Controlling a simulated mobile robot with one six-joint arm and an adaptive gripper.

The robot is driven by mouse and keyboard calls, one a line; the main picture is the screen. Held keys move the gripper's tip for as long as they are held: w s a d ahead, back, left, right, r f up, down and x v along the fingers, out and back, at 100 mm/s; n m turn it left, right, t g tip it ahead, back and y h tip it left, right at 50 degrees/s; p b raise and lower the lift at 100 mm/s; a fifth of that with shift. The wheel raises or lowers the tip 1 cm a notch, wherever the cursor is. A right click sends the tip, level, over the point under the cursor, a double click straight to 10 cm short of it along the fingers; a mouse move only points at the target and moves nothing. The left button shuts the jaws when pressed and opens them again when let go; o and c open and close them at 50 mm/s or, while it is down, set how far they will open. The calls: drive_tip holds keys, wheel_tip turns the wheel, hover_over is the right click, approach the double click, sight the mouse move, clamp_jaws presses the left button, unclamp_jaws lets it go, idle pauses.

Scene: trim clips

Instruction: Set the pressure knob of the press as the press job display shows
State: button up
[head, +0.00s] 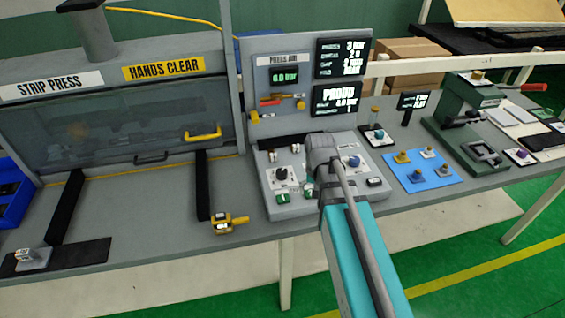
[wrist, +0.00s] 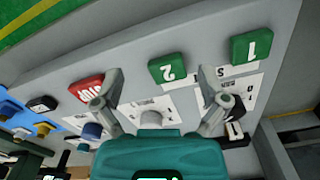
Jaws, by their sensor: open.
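The press air panel (head: 270,60) stands behind the console, with a green readout (head: 284,76) that looks like 6.0 bar. Two yellow knobs, left (head: 254,117) and right (head: 301,105), sit on it; I cannot tell which sets pressure. Beside it, the upper black display (head: 342,58) seems to read 3 bar on top; the lower one (head: 338,99) seems to show 4.0 bar. My gripper (head: 323,150) is over the console (head: 300,205), hiding its middle.
The console carries green buttons 2 (wrist: 167,68) and 1 (wrist: 251,45), a red stop button (wrist: 87,88), a black knob (head: 281,173) and a blue knob (head: 354,161). A blue mat (head: 420,187) with small parts and a green hand press (head: 465,125) stand right. A yellow-black tool (head: 229,224) lies left.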

sight(282, 170)
drive_tip(key=w+a+r+m+p, duration=0.2)
drive_tip(key=w+a+r+p, duration=0.7)
drive_tip(key=w, duration=0.3)
drive_tip(key=shift+w+a+r, duration=0.15)
drive_tip(key=shift+a+r, duration=0.2)
drive_tip(key=shift+r, duration=0.5)
drive_tip(key=shift+f, duration=0.2)
wheel_tip(282, 170, down, 14)
drive_tip(key=b, duration=1.3)
drive_tip(key=shift+r+b, duration=0.25)
drive_tip(key=shift+b, duration=0.05)
drive_tip(key=c, duration=1.1)
drive_tip(key=shift+c, duration=0.2)
